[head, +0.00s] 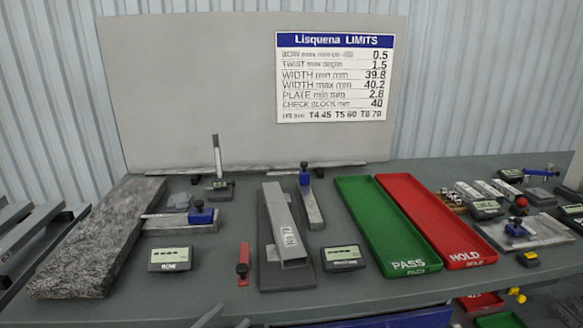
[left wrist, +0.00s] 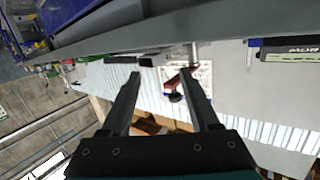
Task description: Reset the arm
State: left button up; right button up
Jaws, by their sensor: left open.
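My left gripper (head: 226,319) shows only as two pale fingertips at the bottom edge of the head view, in front of the table's near edge. In the left wrist view my left gripper (left wrist: 161,76) has its two dark fingers spread wide apart, with nothing held between them. The left wrist view is strongly tilted, with the table edge across its top. The rest of the left arm is hidden in the head view. I do not see my right gripper in either view.
The table (head: 220,265) holds a rough stone slab (head: 95,235), a grey channel piece (head: 284,225) on a dark base, gauges with displays (head: 170,259), a green PASS tray (head: 375,220) and a red HOLD tray (head: 430,215). A limits sign (head: 335,78) stands behind. Clear patches lie between them.

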pick_arm(q)
jog(key=s+a+f+n+g+y, duration=0.1)
jog(key=s+f+n+g+y, duration=0.1)
jog(key=s+g, duration=0.35)
jog(key=s+a+f+n+g+y, duration=0.1)
jog(key=s+a+f+g+y, duration=0.15)
jog(key=s, duration=0.65)
jog(key=s+f+n+g+y, duration=0.2)
jog(key=s+f+g+y, duration=0.1)
jog(key=s, duration=0.5)
notch_tip(320, 180, down, 22)
jog(key=s+g, duration=0.1)
jog(key=s, duration=0.1)
jog(key=s+a+f+g, duration=0.1)
jog(key=s+a+f, duration=0.2)
jog(key=s+f, duration=1)
jog(key=shift+s+f+m, duration=0.3)
jog(key=shift+s+m, duration=0.1)
jog(key=shift+s, duration=0.85)
